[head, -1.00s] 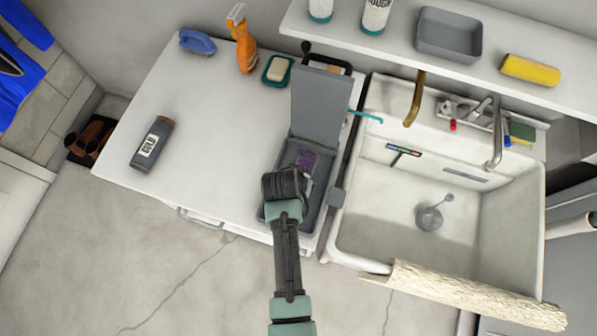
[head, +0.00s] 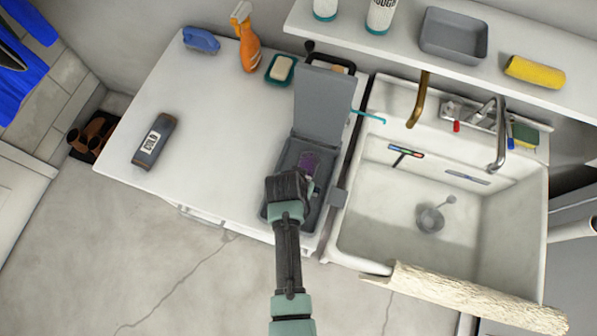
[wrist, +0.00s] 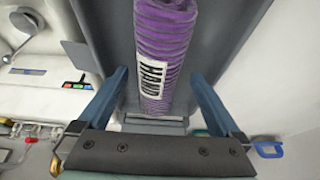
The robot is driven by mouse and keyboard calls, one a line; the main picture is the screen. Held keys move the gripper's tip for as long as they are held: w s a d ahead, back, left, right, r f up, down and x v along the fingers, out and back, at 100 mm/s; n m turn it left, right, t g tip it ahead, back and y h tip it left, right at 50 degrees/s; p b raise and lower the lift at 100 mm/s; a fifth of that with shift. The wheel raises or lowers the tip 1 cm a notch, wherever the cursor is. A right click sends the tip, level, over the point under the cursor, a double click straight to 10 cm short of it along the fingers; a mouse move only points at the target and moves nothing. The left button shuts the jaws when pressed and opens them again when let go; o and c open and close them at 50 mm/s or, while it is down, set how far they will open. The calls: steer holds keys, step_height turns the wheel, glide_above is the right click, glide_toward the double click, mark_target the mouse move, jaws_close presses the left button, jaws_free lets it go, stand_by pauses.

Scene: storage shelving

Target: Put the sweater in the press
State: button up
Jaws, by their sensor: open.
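The press (head: 322,105) is a grey box at the right end of the white counter, its lid standing open at the back. The sweater (head: 309,160) is a purple ribbed roll lying in the press tray. In the wrist view, the sweater (wrist: 165,40) runs lengthwise along the grey tray (wrist: 115,30) and bears a white label. My gripper (head: 288,187) is over the front part of the tray and hides part of the sweater in the head view. In the wrist view, my gripper (wrist: 160,78) is open, with one blue finger on each side of the sweater.
A white sink (head: 385,215) adjoins the press on the right. The counter left of the press is mostly clear.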

steer(key=p+v, duration=0.1)
steer(key=v, duration=1.1)
stand_by(0.4)
